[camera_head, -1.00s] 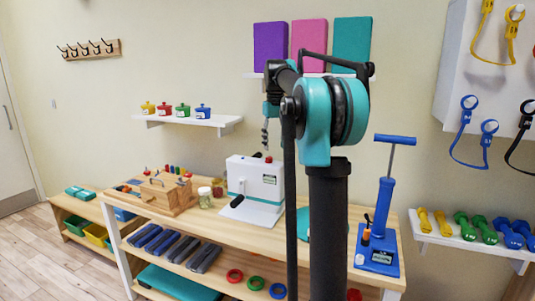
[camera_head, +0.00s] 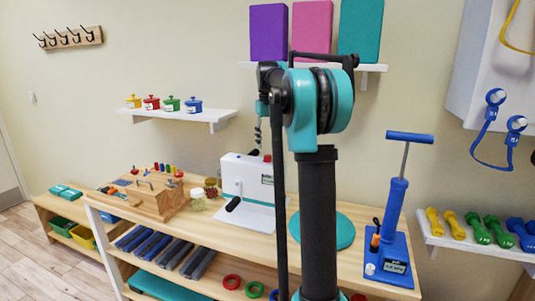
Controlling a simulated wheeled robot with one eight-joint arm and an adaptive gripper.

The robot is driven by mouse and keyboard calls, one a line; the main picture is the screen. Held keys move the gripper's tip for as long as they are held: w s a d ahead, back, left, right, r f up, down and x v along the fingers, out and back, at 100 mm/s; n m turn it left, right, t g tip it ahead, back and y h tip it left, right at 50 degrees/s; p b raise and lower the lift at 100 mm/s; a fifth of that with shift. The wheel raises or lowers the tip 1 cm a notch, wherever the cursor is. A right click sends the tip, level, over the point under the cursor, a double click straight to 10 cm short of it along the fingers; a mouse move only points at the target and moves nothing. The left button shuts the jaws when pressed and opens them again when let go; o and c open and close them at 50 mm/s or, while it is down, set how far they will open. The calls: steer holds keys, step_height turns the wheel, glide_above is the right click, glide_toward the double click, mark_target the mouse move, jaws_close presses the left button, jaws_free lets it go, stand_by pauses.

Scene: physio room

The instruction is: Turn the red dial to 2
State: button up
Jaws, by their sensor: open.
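A small red piece with a knob on top (camera_head: 151,103) stands on the white wall shelf, between a yellow one (camera_head: 134,102) and a green one (camera_head: 171,104), with a blue one (camera_head: 193,105) at the right end. Each has a white label, too small to read. This red piece may be the red dial, but I cannot tell its setting. My folded arm rises in the middle of the view, to the right of this shelf. My gripper's fingers do not show.
A wooden bench stands in front, with a wooden activity box (camera_head: 157,200), a white crank machine (camera_head: 242,217) and a blue pump (camera_head: 393,215). The wall shelf (camera_head: 218,115) is above and behind it. Bare floor (camera_head: 40,269) shows at the lower left.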

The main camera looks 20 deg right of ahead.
mark_target(268, 155)
steer(key=shift+f, duration=2.6)
steer(key=shift+c, duration=0.6)
jaws_close()
steer(key=m, duration=0.5)
steer(key=shift+m, duration=0.3)
steer(key=m, duration=0.6)
